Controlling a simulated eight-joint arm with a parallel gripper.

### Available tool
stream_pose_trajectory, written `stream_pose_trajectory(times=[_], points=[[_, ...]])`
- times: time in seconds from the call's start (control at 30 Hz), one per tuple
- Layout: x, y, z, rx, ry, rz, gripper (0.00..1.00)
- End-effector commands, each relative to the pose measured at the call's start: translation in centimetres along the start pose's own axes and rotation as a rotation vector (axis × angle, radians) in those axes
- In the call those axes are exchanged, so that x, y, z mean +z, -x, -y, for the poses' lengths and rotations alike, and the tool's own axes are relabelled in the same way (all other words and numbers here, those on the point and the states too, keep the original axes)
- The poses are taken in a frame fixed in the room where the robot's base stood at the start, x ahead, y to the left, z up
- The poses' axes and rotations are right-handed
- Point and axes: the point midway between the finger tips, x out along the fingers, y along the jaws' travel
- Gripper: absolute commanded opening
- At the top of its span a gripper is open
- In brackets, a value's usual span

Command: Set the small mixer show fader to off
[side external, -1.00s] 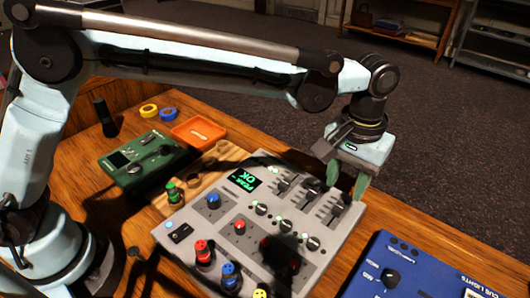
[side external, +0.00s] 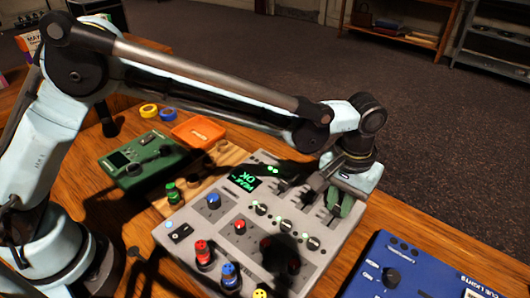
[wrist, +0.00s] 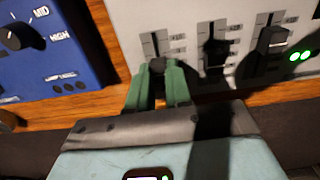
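The small mixer is the grey desk (side external: 190,215) with a green lit display, and its three slide faders are along its far right edge. My gripper (side external: 340,202) is down at the rightmost of these faders in the side view. In the wrist view its green fingertips (wrist: 160,78) stand on either side of a dark fader cap (wrist: 157,66) and look closed on it. The middle fader (wrist: 214,48) and the other fader (wrist: 271,38) stand apart to the right there. Labels by the faders are too small to read, and my fingers hide the near end of the slot.
A blue cue lights box (side external: 420,272) stands right of the mixer. A green box (side external: 145,158), an orange tray (side external: 198,132) and rolls of tape (side external: 150,111) lie to the left. Several knobs and coloured plugs rise from the mixer.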

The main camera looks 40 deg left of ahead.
Motion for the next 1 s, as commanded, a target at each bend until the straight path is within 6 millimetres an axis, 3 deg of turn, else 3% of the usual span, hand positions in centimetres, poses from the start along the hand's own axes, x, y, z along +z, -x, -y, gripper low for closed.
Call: stream_pose_trajectory(times=[0.37,0.7,1.0], points=[[-0.1,0.0,0.0,0.000,0.000,0.000,0.00],[-3.2,0.0,0.0,0.001,0.001,0.000,0.00],[-3.6,0.1,0.0,0.002,0.001,-0.005,0.00]])
